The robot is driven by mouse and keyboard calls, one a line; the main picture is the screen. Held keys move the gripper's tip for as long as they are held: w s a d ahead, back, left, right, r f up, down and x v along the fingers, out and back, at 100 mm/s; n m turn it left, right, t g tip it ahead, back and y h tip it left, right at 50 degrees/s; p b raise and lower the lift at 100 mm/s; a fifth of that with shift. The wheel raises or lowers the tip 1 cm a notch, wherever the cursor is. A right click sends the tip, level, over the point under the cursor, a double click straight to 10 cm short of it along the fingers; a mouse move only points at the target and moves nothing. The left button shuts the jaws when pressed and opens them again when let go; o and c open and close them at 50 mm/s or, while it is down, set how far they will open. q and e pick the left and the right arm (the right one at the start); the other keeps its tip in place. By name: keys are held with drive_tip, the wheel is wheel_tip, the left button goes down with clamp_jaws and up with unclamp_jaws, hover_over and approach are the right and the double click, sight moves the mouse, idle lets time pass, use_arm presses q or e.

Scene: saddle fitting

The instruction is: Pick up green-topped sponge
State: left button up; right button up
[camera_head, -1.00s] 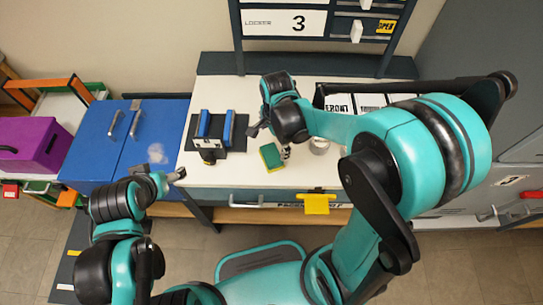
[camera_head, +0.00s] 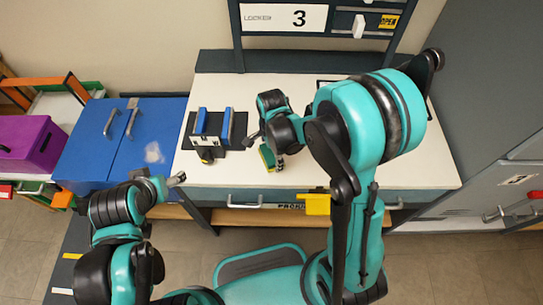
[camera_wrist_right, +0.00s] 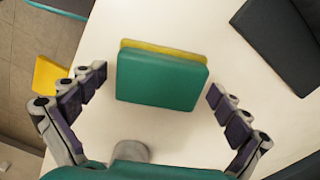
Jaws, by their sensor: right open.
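The green-topped sponge (camera_head: 267,158), green with a yellow layer, lies on the white table, partly covered by my right gripper in the head view. In the right wrist view the sponge (camera_wrist_right: 160,82) sits centred ahead between the two spread fingers, with gaps on both sides. My right gripper (camera_wrist_right: 157,80) is open and empty above the table. In the head view the right gripper (camera_head: 268,147) is over the sponge. My left gripper (camera_head: 164,182) hangs at the left, in front of the blue cabinet, away from the sponge; its opening is unclear.
A dark fixture with blue uprights (camera_head: 213,128) stands left of the sponge. A grey round object (camera_wrist_right: 130,151) is near the gripper base in the wrist view. A yellow piece (camera_head: 314,204) sits at the table's front edge. The table's right part (camera_head: 425,170) is clear.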

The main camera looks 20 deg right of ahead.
drive_tip(key=c, duration=1.3)
drive_tip(key=shift+r, duration=0.1)
wheel_tip(320, 180, up, 4)
drive_tip(key=shift+p, duration=1.05)
drive_tip(key=s+d+r+p, duration=0.3)
drive_tip(key=s+d+r, duration=0.4)
drive_tip(key=s+d, duration=0.1)
drive_tip(key=shift+s+p, duration=0.25)
drive_tip(key=shift+p, duration=0.15)
